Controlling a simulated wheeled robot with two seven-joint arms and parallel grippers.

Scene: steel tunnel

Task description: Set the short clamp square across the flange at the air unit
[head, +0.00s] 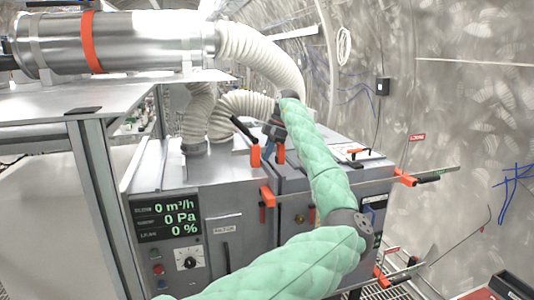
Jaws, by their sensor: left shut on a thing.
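My left arm comes up over the air unit (235,185), and its gripper (272,133) hangs above the unit's top. It is shut on a small clamp with a dark handle and two orange jaws (255,157), which I take to be the short clamp. The jaws point down close to a seam or flange (276,176) between the unit's two housing parts. I cannot tell whether they touch it. My forearm hides part of the unit's top and front. My right gripper is not in view.
Another orange clamp (267,197) sits at the unit's front edge. A long-bar clamp (405,178) sticks out at the right. White flexible hoses (262,52) run close behind my gripper. A metal shelf (70,100) with a steel cylinder (130,42) stands at the left.

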